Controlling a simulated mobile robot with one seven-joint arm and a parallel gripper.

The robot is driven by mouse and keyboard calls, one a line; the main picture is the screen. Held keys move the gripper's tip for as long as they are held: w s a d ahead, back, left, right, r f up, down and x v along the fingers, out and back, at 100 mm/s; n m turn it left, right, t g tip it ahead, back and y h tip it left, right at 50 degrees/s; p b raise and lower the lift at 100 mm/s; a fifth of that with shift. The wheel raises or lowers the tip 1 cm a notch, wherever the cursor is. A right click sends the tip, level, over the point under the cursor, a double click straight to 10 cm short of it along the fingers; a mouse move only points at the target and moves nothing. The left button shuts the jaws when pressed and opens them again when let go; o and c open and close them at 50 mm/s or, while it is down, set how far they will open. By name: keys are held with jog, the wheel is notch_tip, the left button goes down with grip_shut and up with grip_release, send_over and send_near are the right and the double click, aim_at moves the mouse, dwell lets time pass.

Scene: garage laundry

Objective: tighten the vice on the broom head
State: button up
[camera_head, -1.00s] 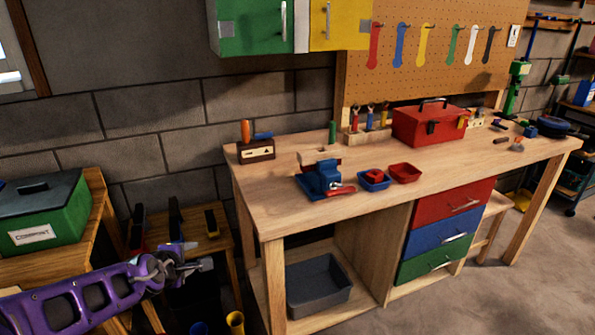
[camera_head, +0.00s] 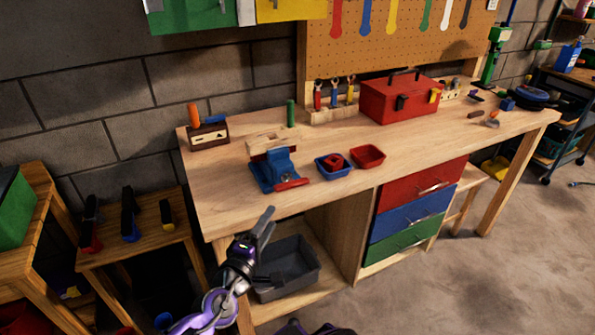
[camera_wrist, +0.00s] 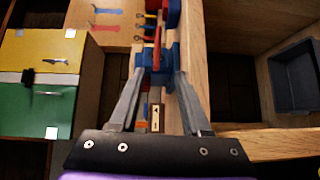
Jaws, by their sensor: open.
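The blue vice (camera_head: 279,170) stands near the front left edge of the wooden workbench, with a red handle (camera_head: 291,184) across its front. A pale wooden block (camera_head: 267,143), perhaps the broom head, sits at the top of the vice; I cannot tell how tightly it is held. My gripper (camera_head: 267,222) is open and empty, in front of the bench and below the vice. In the wrist view, the vice (camera_wrist: 150,57) shows beyond my open gripper (camera_wrist: 156,80), between its fingertips and apart from them.
Blue tray (camera_head: 332,166) and red tray (camera_head: 368,157) stand right of the vice. A red toolbox (camera_head: 400,97) stands behind them. A grey bin (camera_head: 288,268) sits on the lower shelf. Clear concrete floor (camera_head: 440,270) lies to the right.

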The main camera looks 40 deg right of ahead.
jog(key=b, duration=0.7)
send_near(295, 180)
jog(key=x, duration=1.1)
jog(key=shift+w+d+f, duration=0.25)
jog(key=shift+w+f, duration=0.05)
jog(key=shift+f, duration=0.1)
grip_shut()
